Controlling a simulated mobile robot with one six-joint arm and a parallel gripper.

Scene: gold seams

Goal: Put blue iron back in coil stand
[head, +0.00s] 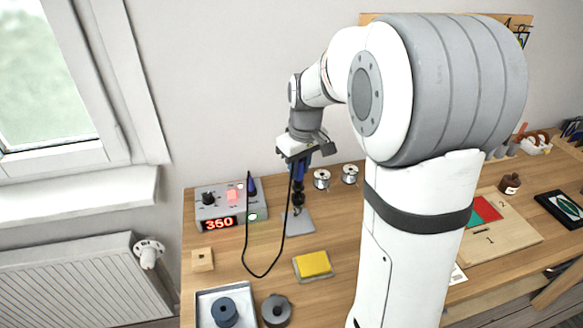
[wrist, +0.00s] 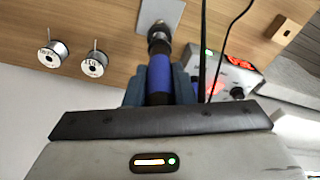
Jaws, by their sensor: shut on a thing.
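My gripper (head: 300,158) is shut on the blue iron (head: 299,173), which points down toward the table. In the wrist view the blue iron (wrist: 160,76) sits between the dark fingers (wrist: 160,88). The dark coil of the coil stand (head: 298,199) is directly below the iron, above the stand's grey base plate (head: 302,224). In the wrist view the coil (wrist: 158,43) lines up with the iron's far end. The tip is hidden, so I cannot tell whether it is inside the coil or just above it.
A black cord (head: 247,235) loops left of the stand. Two wire spools (head: 322,179) are behind right. A yellow sponge (head: 313,264), a wooden block (head: 202,259) and a tray (head: 202,305) are nearer.

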